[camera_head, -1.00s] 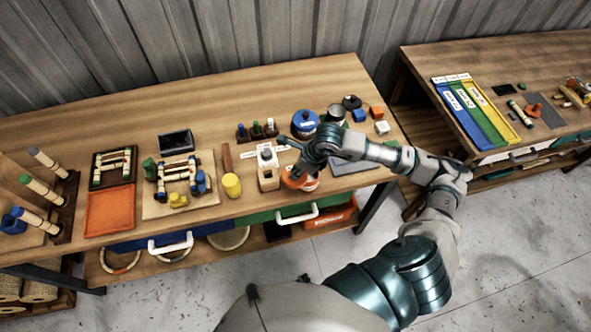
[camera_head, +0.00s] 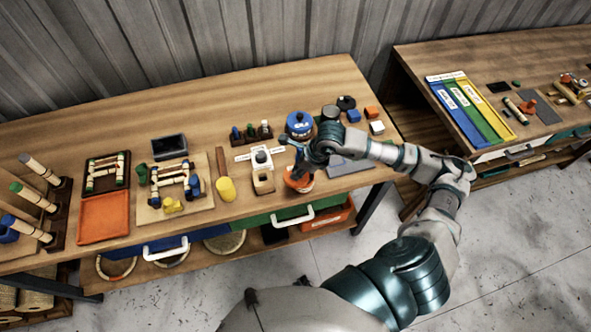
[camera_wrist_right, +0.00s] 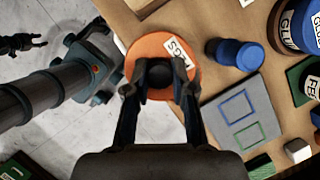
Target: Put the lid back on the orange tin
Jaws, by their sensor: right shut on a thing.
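The orange tin (camera_head: 299,185) stands near the front edge of the left table, below my right gripper (camera_head: 300,169). In the right wrist view, the two fingers of my right gripper (camera_wrist_right: 160,78) are shut around a dark round knob (camera_wrist_right: 160,73) over an orange disc (camera_wrist_right: 150,48), with a white label at its side. The knob looks like the lid's handle. I cannot tell whether the lid is seated or slightly above the tin, as the fingers hide the rim. A dark claw, apparently my left gripper (camera_wrist_right: 36,42), shows at the wrist view's far left; its opening is unclear.
A blue tin (camera_head: 300,124) stands behind the orange one, with a dark tin (camera_head: 330,113) beside it. A grey mat (camera_head: 350,167) lies to the right. A small wooden box (camera_head: 263,183) is close on the left. The table's front edge is near.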

